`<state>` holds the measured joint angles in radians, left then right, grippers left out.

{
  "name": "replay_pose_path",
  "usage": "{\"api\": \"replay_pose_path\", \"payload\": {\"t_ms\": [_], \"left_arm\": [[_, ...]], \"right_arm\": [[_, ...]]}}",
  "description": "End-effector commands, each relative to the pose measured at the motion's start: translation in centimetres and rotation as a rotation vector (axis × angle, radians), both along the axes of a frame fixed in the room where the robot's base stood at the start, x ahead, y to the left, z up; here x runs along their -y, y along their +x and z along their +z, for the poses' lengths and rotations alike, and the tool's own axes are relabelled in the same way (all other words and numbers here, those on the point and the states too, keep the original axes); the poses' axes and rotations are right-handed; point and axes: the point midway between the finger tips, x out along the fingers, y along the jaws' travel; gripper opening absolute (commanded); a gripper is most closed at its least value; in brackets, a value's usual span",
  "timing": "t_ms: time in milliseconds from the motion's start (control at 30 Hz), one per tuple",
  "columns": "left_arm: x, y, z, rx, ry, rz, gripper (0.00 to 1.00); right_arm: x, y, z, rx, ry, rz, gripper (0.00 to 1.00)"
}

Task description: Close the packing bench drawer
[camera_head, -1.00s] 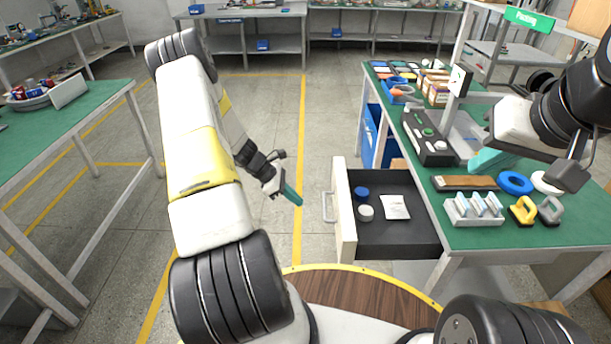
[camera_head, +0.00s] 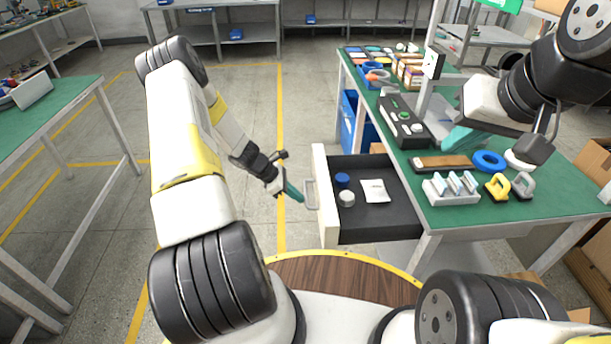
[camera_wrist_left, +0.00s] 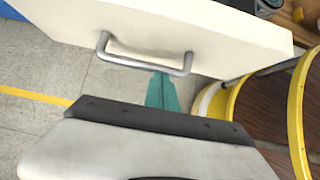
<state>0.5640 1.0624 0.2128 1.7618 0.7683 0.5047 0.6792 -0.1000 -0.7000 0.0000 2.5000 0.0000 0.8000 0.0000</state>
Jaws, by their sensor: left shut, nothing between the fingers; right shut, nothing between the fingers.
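The packing bench drawer (camera_head: 395,226) is pulled out from the left side of the green-topped bench (camera_head: 460,215). Its cream front panel (camera_head: 327,200) faces left and carries a metal handle (camera_head: 311,193). Inside lie a blue round item (camera_head: 342,180), a white round item (camera_head: 346,198) and a white packet (camera_head: 374,190). My left gripper (camera_head: 297,195) is shut and empty, just left of the handle. In the left wrist view its teal fingers (camera_wrist_left: 161,92) are close to the handle (camera_wrist_left: 145,62); contact cannot be told. My right gripper (camera_head: 458,138) is shut above the bench top, partly hidden by my arm.
On the bench stand a black control box (camera_head: 402,122), a blue ring (camera_head: 489,161), a white rack (camera_head: 450,190) and yellow and grey clamps (camera_head: 497,186). Another green table (camera_head: 50,115) is at the left. The floor left of the drawer is clear.

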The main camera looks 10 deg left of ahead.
Motion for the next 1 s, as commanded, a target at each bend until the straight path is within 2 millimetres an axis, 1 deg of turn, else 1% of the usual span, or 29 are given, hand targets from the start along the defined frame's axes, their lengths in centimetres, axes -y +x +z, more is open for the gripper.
{"api": "replay_pose_path", "payload": {"t_ms": [167,267,367,800,1000], "left_arm": [[1.3,0.3,0.0,0.000,-0.002,-0.003,0.00],[2.8,0.7,0.0,-0.001,-0.001,-0.005,0.00],[4.9,1.3,0.0,-0.001,-0.002,-0.005,0.00],[16.6,4.6,0.0,0.000,-0.002,-0.007,0.00],[21.5,6.0,0.0,0.000,0.000,-0.005,0.00]], "right_arm": [[0.0,0.0,0.0,0.000,0.000,0.000,0.00],[0.0,0.0,0.0,0.000,0.000,0.000,0.00],[0.0,0.0,0.0,0.000,0.000,0.000,0.00],[0.0,0.0,0.0,0.000,0.000,0.000,0.00],[0.0,0.0,0.0,0.000,0.000,0.000,0.00]]}}
